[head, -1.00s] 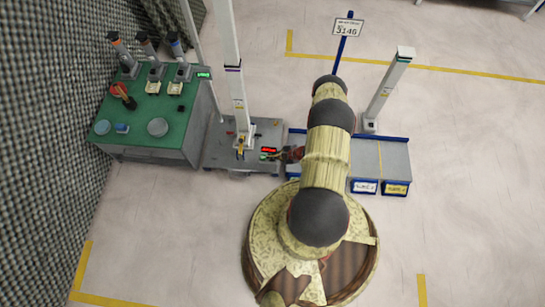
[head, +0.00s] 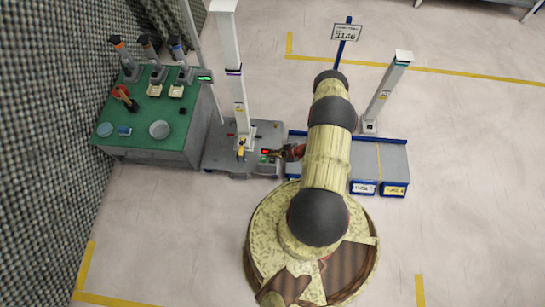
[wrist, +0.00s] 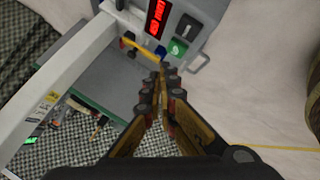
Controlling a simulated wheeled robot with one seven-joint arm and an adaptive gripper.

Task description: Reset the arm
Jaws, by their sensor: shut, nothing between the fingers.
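My arm reaches forward from the round base in the head view. My gripper (head: 286,152) is beside the grey machine (head: 228,157) with the white column, near its red display. In the wrist view my gripper (wrist: 162,72) has its fingertips together with nothing between them. The machine's panel with a red display (wrist: 157,18) and a green button (wrist: 177,47) is just beyond the fingertips. A yellow lever (wrist: 142,50) is beside the panel. Whether the fingertips touch anything cannot be told.
A green-topped bench (head: 145,120) with several tools stands left, by the dark foam wall (head: 50,120). A blue-edged table (head: 375,158) with labelled bins and a post (head: 387,85) stands right. The floor at the front right is clear.

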